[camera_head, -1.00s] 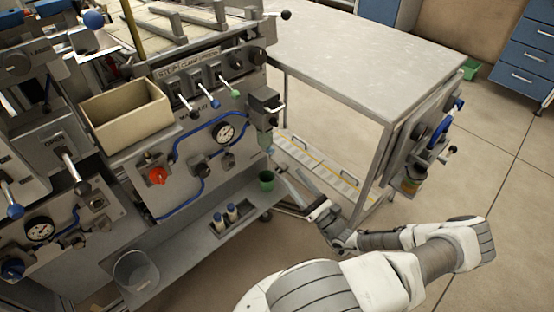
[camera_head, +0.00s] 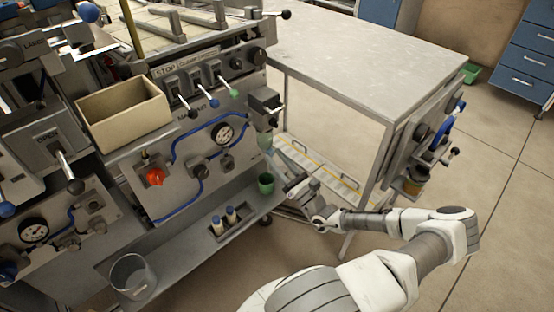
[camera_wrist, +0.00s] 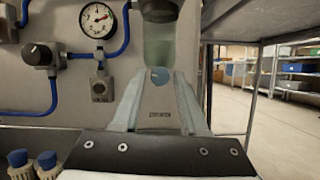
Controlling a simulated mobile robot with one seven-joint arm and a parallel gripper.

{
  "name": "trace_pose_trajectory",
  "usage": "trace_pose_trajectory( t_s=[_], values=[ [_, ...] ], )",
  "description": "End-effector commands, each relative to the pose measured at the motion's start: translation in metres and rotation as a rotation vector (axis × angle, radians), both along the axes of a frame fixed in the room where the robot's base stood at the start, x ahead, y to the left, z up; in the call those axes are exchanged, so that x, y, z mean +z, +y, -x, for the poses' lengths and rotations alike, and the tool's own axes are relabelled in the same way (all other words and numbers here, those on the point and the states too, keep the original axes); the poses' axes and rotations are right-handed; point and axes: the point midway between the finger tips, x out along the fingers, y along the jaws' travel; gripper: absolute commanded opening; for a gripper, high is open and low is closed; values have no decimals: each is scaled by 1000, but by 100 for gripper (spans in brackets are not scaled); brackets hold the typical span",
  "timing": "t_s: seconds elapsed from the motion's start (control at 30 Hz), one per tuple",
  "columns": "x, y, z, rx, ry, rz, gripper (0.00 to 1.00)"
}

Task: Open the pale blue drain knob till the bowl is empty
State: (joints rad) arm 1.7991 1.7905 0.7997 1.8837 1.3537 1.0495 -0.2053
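The pale blue drain knob (camera_wrist: 160,76) is a small round knob under the clear bowl (camera_wrist: 160,45) in the wrist view. The bowl hangs below a dark cap and looks greenish; its liquid level is hard to read. My gripper (camera_wrist: 158,82) is open, one finger on each side of the knob, with a gap visible on both sides. In the head view my gripper (camera_head: 287,178) is low at the right end of the machine panel, below the bowl (camera_head: 265,140). The knob cannot be made out there.
Two blue-capped bottles (camera_head: 224,220) stand nearby, also at lower left in the wrist view. A pressure gauge (camera_wrist: 97,20) and blue hoses are left of the bowl. A table (camera_head: 355,65) stands to the right.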

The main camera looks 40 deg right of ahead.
Motion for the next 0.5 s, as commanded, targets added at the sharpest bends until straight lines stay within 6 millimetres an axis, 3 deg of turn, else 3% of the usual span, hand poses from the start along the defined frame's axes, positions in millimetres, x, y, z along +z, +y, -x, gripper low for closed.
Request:
trace_pose_trajectory(
  t_s=[0.03, 0.2, 0.5],
  values=[
    [0, 0, 0, 0, 0, 0, 32],
    [0, 0, 0, 0, 0, 0, 1],
    [2, 1, 0, 1, 3, -21, 0]
  ],
)
